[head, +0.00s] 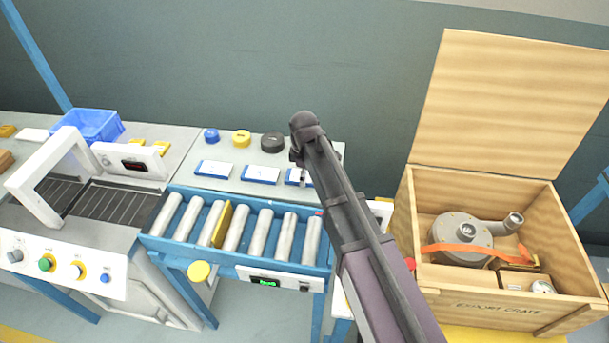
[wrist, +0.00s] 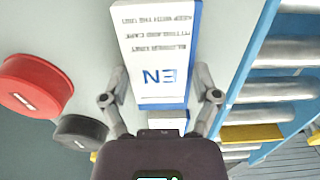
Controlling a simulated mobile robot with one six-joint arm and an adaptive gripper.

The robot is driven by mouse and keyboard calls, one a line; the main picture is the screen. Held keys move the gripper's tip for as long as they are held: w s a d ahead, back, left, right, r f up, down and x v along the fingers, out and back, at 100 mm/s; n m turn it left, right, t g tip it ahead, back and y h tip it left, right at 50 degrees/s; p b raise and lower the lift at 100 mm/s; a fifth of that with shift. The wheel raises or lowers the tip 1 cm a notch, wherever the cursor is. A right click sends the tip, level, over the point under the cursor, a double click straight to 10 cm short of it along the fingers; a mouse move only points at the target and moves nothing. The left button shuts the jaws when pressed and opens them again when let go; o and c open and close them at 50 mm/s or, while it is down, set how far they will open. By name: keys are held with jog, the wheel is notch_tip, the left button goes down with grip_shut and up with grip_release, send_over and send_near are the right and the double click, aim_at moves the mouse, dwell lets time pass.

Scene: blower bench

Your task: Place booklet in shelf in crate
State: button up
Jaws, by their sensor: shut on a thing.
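A white booklet with a blue band and the letters EN (wrist: 160,50) lies between the two fingers of my gripper (wrist: 163,78) in the wrist view. The open wooden crate (head: 470,312) stands at the right. It holds a grey blower (head: 462,235) with an orange strap, and a light wooden ledge (head: 448,277) shows at its front left.
Two more booklets (head: 214,169) (head: 261,174) lie left of my gripper. Blue, yellow and black rolls (head: 272,142) stand behind; a red roll (wrist: 36,85) shows in the wrist view. A roller conveyor (head: 236,228) is in front. The crate's raised lid (head: 508,105) stands at its back.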

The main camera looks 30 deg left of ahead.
jog(key=shift+r+p, duration=1.45)
jog(key=shift+r, duration=0.1)
jog(key=s+d+r+p, duration=0.1)
jog(key=s+d, duration=0.8)
jog(key=d, duration=0.3)
jog(key=shift+s+d+r+p, duration=0.35)
jog(key=shift+d, duration=0.05)
